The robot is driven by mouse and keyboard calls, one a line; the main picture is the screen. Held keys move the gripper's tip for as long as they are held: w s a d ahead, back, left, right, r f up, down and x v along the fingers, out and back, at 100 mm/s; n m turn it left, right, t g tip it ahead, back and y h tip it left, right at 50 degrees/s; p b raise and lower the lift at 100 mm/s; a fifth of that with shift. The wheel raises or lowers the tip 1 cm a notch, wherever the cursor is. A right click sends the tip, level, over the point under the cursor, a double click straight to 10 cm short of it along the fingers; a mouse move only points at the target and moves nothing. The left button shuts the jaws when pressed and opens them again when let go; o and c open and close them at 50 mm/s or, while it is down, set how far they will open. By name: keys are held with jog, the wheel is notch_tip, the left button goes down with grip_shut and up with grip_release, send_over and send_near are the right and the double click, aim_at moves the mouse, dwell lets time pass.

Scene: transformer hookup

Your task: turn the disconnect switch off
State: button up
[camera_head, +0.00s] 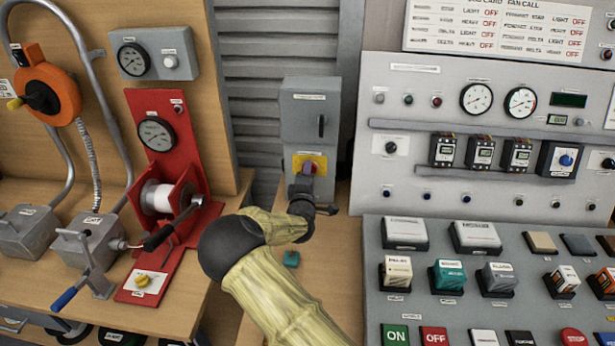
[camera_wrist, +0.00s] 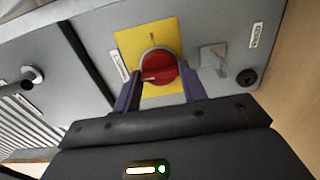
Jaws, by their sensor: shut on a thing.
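The disconnect switch is a red rotary knob (camera_wrist: 157,67) on a yellow plate (camera_wrist: 134,42). The plate (camera_head: 321,161) sits low on the front of a grey upright box (camera_head: 309,112), where my wrist partly covers it in the head view. My gripper (camera_wrist: 158,90) is at the knob, with one dark purple finger on each side of it, shut on the knob. The fingertips partly hide the knob's lower edge. In the head view the fingers (camera_head: 308,168) show only as a small dark shape in front of the plate.
A control panel (camera_head: 400,175) with gauges and buttons stands to the right. A red winch stand (camera_head: 170,170) with a crank is on the wooden bench to the left. A small grey lever (camera_wrist: 214,60) and a black round fitting (camera_wrist: 246,77) are right of the knob in the wrist view.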

dwell(0.3)
jog(key=o, duration=1)
jog(key=s, duration=0.5)
jog(key=s+b, duration=0.1)
jog(key=s, duration=1.1)
jog(key=shift+s+a+b, duration=0.2)
jog(key=shift+a+b, duration=0.1)
jog(key=shift+b, duration=0.05)
